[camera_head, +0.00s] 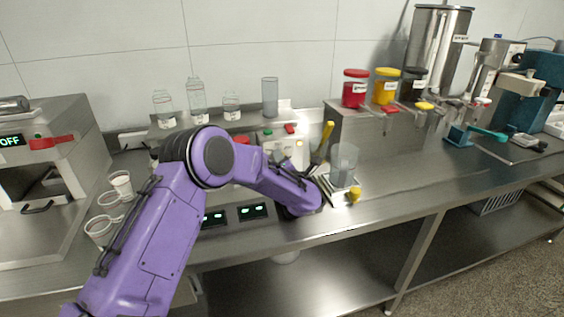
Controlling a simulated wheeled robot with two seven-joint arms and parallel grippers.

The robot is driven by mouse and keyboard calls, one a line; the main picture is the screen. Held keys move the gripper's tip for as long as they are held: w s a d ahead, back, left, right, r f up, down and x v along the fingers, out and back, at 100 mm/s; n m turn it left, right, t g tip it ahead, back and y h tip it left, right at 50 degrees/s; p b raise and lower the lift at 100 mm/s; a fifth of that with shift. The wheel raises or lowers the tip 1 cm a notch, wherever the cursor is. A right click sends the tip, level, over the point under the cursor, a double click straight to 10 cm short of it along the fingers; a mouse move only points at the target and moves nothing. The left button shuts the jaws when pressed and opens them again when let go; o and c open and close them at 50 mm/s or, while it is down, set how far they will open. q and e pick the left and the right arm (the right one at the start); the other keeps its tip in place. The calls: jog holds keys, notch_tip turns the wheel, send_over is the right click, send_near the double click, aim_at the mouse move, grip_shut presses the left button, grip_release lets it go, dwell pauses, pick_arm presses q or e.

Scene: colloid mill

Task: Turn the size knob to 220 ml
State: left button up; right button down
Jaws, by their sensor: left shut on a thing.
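My left arm comes in from the lower left, bends at the elbow and reaches to the right over the machine's front. My left gripper (314,178) is at its end, small, dark and partly covered by the wrist. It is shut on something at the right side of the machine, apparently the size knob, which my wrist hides. The knob's setting cannot be read. Lit displays (252,211) show below the forearm, too small to read. My right gripper is not in view.
A clear beaker (343,164) and a small yellow item (354,194) stand right of the gripper. Cups (120,184) stand at left, glass bottles (197,100) behind. The counter at right (430,165) is mostly clear.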

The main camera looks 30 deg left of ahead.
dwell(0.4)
pick_arm(q)
jog(key=o, duration=1)
jog(key=shift+o, duration=0.2)
